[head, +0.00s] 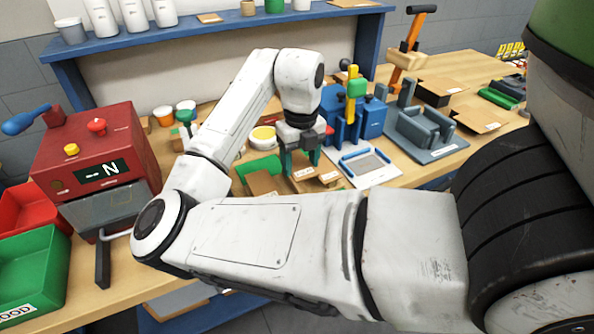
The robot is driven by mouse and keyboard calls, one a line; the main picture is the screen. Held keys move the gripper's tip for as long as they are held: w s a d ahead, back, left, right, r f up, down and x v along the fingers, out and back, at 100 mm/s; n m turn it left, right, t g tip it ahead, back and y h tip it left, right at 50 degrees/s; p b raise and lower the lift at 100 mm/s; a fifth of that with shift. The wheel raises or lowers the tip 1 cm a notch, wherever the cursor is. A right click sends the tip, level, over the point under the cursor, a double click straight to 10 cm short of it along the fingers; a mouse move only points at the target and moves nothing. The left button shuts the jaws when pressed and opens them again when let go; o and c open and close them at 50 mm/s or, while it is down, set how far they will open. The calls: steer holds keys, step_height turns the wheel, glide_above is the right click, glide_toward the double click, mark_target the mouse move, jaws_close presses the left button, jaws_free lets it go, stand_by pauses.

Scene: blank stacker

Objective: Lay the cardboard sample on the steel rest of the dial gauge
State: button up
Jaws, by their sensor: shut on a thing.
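My gripper (300,163) points down over the middle of the bench, its teal fingers low among small brown cardboard pieces. It is shut on a cardboard sample (304,174), seen small at the fingertips; whether that piece still touches the ones below I cannot tell. More cardboard pieces (264,183) lie just left of the fingers, by a green tray. I cannot pick out the dial gauge or its steel rest for sure; my arm covers much of the bench front.
A white-framed plate with blue clips (366,163) lies right of my gripper, before a blue press (350,118). A blue-grey fixture (424,133) stands further right. A red machine (97,158) reading "N" is at left, beside a green bin (38,268). A blue shelf (225,25) runs behind.

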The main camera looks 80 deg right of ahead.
mark_target(297, 166)
steer(key=shift+w+f, duration=0.2)
steer(key=shift+f, duration=0.05)
steer(key=f, duration=0.2)
steer(key=p, duration=0.1)
steer(key=shift+w+f, duration=0.25)
steer(key=shift+f, duration=0.35)
steer(key=shift+f, duration=0.1)
steer(key=shift+f+b, duration=0.35)
steer(key=shift+b, duration=0.05)
steer(key=o, duration=1)
steer(key=shift+r, duration=0.1)
